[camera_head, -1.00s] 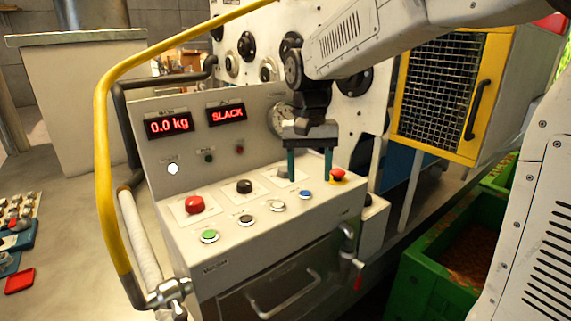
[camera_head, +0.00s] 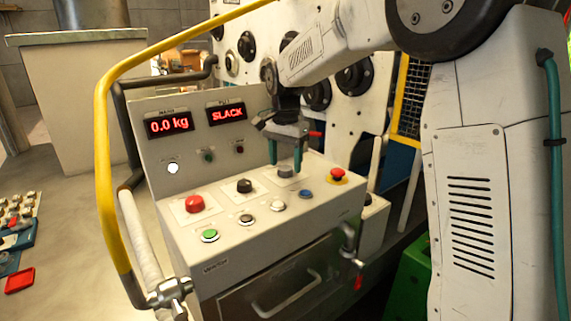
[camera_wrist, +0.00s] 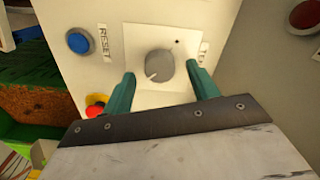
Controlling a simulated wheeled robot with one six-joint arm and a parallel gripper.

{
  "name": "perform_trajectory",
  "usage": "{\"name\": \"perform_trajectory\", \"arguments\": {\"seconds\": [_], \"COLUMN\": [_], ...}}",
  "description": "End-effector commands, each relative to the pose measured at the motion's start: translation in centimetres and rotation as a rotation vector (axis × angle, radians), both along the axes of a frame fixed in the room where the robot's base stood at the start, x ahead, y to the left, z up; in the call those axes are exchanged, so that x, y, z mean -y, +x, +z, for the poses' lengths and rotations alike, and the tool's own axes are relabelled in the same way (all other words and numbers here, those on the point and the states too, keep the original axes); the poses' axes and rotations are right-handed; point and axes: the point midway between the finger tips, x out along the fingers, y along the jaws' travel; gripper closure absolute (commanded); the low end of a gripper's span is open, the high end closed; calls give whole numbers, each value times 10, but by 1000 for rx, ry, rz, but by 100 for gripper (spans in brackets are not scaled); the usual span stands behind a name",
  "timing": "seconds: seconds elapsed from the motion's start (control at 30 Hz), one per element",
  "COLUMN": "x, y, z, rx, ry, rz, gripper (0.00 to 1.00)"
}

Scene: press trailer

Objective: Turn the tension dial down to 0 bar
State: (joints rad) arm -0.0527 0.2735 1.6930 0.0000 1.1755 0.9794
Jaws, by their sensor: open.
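A round grey dial (camera_wrist: 157,65) with a white pointer line sits on a pale square plate in the wrist view. My gripper (camera_head: 286,160) is open, with teal fingers pointing down over the dial. In the wrist view the fingers lie to the dial's left and right, apart from it. I cannot tell how far above the plate the fingertips are.
The control panel (camera_head: 215,262) also bears a red button (camera_head: 195,204), a black knob (camera_head: 244,186), a green button (camera_head: 209,236), a blue button (camera_head: 305,194) and a red emergency stop (camera_head: 338,174). Displays read 0.0 kg (camera_head: 169,125) and SLACK (camera_head: 227,114). A yellow rail (camera_head: 103,170) runs along the left.

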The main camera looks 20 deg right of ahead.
Motion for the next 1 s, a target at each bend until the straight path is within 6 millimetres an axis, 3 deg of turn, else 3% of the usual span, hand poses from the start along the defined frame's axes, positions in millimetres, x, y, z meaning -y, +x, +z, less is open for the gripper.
{"name": "perform_trajectory", "arguments": {"seconds": [0.13,0.4,0.43,0.6,1.0], "x": [0,0,0,0,0], "y": [0,0,0,0,0], "z": [-12,-14,-14,-14,-14], "rx": [0,0,0,0,1], "ry": [0,0,0,0,0], "rz": [1,2,2,2,60], "gripper": [41,41,44,85,85]}}
